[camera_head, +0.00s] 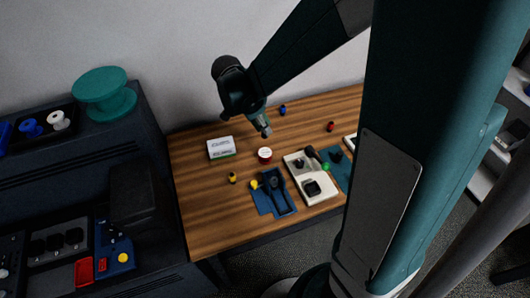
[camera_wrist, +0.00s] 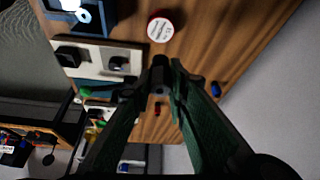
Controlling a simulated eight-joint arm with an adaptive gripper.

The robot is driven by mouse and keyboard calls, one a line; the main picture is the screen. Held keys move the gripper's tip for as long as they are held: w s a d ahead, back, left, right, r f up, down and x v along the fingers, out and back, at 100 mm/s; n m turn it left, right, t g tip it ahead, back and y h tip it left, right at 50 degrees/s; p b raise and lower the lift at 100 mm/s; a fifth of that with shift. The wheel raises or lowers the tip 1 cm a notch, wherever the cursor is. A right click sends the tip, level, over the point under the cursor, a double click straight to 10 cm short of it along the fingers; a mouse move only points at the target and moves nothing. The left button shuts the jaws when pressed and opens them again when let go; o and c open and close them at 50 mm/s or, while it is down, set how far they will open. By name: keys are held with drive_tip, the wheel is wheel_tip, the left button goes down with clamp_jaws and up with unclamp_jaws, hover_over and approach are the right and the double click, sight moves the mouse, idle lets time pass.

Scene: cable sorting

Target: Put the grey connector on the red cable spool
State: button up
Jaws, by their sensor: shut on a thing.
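The red cable spool (camera_head: 265,155), with a round white label on top, stands upright on the wooden table. It also shows in the wrist view (camera_wrist: 160,27), beyond my fingertips. My gripper (camera_head: 262,126) is above the table, a little behind and above the spool, and apart from it. In the wrist view my dark fingers (camera_wrist: 167,72) are close together. My gripper is shut on a small piece that I take to be the grey connector; a grey shape (camera_head: 263,124) shows at the fingertips in the head view. Its outline is mostly hidden by the fingers.
A white box (camera_head: 221,148) stands left of the spool. A pale tray (camera_head: 318,192) with black parts lies to the right, and a blue mat (camera_head: 264,205) with dark tools in front. Small blue (camera_head: 283,110), red (camera_head: 330,126) and yellow (camera_head: 232,177) pieces stand around.

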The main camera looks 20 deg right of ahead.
sight(264, 137)
drive_tip(key=shift+f, duration=0.1)
drive_tip(key=shift+f, duration=2.85)
drive_tip(key=shift+f+b, duration=0.35)
drive_tip(key=shift+f, duration=1.75)
drive_tip(key=shift+f, duration=0.15)
drive_tip(key=o, duration=0.9)
drive_tip(key=shift+r, duration=0.2)
drive_tip(key=shift+p+v, duration=0.4)
drive_tip(key=shift+v, duration=5.55)
